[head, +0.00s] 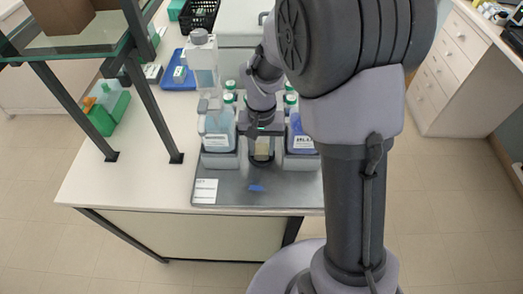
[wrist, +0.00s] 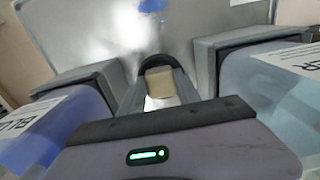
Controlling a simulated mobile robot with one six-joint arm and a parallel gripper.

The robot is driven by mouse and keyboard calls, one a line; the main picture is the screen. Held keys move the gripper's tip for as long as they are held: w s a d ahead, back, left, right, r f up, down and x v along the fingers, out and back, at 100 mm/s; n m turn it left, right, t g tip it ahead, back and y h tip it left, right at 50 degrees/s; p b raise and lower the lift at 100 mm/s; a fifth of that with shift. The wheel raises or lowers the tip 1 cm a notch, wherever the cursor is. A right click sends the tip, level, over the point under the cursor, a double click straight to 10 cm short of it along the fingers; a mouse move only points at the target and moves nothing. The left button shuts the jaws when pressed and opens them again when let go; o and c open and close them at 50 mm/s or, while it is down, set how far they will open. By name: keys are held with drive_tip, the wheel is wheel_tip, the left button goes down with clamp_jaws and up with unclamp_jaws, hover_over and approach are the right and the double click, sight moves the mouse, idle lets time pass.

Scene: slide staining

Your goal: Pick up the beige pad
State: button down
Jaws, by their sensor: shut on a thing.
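The beige pad (wrist: 160,82) sits between the two fingers of my gripper (wrist: 160,90) in the wrist view, with a white surface just below it in the picture. My gripper is shut on it. In the head view my gripper (head: 262,150) points down between two bottles, and the beige pad (head: 262,145) shows small between the fingers. I cannot tell whether the pad touches the surface underneath.
A light blue bottle (head: 218,128) stands close on the left in a grey holder, and a dark blue bottle (head: 298,136) close on the right. The grey tray (head: 225,172) has clear room in front, apart from a small blue piece (head: 256,188) and a white label (head: 204,191).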

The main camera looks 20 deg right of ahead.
sight(261, 150)
drive_tip(key=shift+r+p, duration=1.2)
drive_tip(key=shift+r, duration=0.9)
drive_tip(key=s+a, duration=0.2)
drive_tip(key=s, duration=0.5)
drive_tip(key=s+a+p, duration=0.1)
drive_tip(key=s+a, duration=0.2)
drive_tip(key=s, duration=0.5)
drive_tip(key=shift+r+p, duration=0.3)
drive_tip(key=shift+r, duration=0.1)
